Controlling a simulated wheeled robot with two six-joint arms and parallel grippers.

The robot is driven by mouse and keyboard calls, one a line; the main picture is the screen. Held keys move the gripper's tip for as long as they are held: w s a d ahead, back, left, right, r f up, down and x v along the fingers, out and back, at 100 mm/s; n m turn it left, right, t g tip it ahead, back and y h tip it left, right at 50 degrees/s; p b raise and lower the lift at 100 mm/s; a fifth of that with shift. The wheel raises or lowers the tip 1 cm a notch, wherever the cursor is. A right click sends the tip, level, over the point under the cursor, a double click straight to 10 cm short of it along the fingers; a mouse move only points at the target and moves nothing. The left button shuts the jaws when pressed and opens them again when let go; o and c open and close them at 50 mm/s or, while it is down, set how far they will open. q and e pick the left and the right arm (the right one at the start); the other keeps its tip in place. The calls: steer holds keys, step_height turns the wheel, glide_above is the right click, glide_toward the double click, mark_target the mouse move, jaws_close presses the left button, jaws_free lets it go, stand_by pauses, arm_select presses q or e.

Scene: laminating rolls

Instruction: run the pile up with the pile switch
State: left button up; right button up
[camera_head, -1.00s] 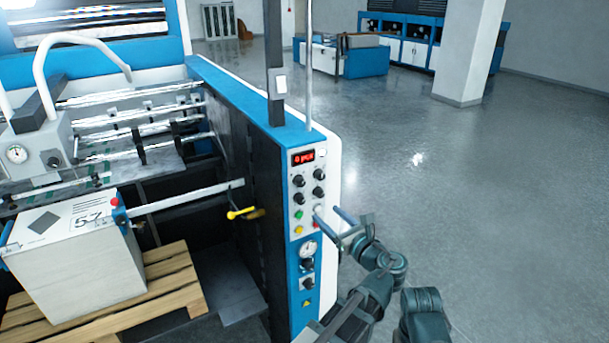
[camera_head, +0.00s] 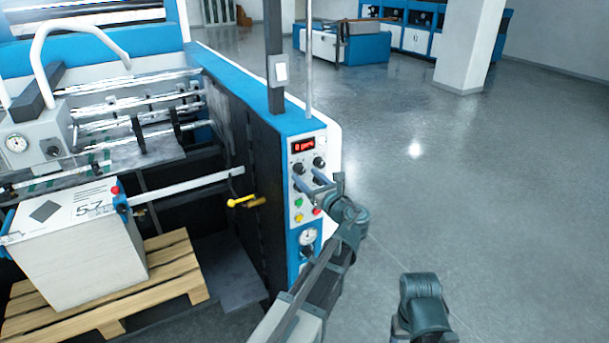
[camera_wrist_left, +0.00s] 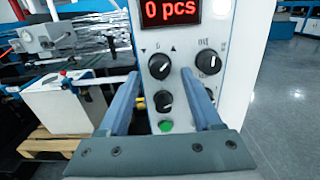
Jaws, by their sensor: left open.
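The control panel (camera_head: 305,219) is on the machine's blue end post. In the left wrist view, a black knob (camera_wrist_left: 160,67) with down and up arrows above it looks like the pile switch. My left gripper (camera_head: 307,177) is open in front of the panel. In the left wrist view its blue fingers stand left and right of the knob column, with a second knob (camera_wrist_left: 165,102) between them. I cannot tell whether they touch anything. The pile (camera_head: 85,250) is a white stack on a wooden pallet (camera_head: 170,275). My right gripper is not in view.
A red display (camera_wrist_left: 172,11) reads "0 pcs". Another knob (camera_wrist_left: 208,63) is close to the right finger, and a green button (camera_wrist_left: 166,126) lies below. A yellow lever (camera_head: 243,201) sticks out left of the panel. The floor at right is clear.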

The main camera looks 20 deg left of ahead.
arm_select(q)
steer(key=shift+x, duration=1)
jaws_close()
